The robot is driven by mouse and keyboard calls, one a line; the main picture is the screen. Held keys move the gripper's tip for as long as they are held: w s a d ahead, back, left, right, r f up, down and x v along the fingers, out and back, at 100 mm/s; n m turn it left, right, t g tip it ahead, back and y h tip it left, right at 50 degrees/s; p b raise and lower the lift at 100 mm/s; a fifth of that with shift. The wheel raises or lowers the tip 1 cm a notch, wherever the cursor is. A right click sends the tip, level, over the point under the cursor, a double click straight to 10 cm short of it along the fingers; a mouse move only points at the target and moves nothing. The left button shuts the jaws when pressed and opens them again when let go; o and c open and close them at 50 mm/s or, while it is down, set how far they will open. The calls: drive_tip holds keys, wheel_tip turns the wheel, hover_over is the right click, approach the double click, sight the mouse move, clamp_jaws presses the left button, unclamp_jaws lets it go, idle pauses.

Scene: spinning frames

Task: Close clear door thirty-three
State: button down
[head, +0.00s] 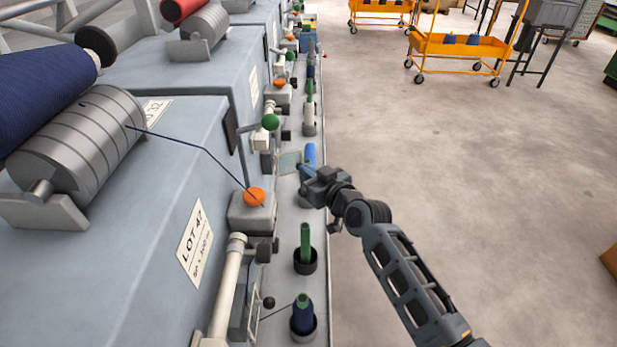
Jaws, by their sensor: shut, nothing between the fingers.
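A small clear, greenish pane, which looks like the clear door (289,162), stands out from the machine's front side in the middle of the head view. It appears swung open, but its hinge is hard to make out. No number thirty-three can be read on it. My gripper (304,171) is shut and empty, just right of the pane and slightly lower in the picture. I cannot tell whether the fingertips touch it. A blue bobbin (310,154) stands just behind my gripper and is partly hidden by it.
The grey spinning frame (120,230) fills the left, with a LOT 47 label (194,243). An orange knob (254,196), a green bobbin (305,240) and a dark blue bobbin (303,313) are nearer.

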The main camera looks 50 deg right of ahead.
drive_tip(key=w+d+n+y+b, duration=0.3)
drive_tip(key=y+b, duration=0.3)
drive_tip(key=b, duration=0.3)
drive_tip(key=w+d+n+g+y+b, duration=0.1)
drive_tip(key=w+d+n+y+b, duration=0.2)
drive_tip(key=n+y+b, duration=0.3)
drive_tip(key=shift+w+d+b, duration=0.2)
drive_tip(key=shift+w+b, duration=0.7)
drive_tip(key=shift+b, duration=0.8)
drive_tip(key=shift+w+f, duration=0.1)
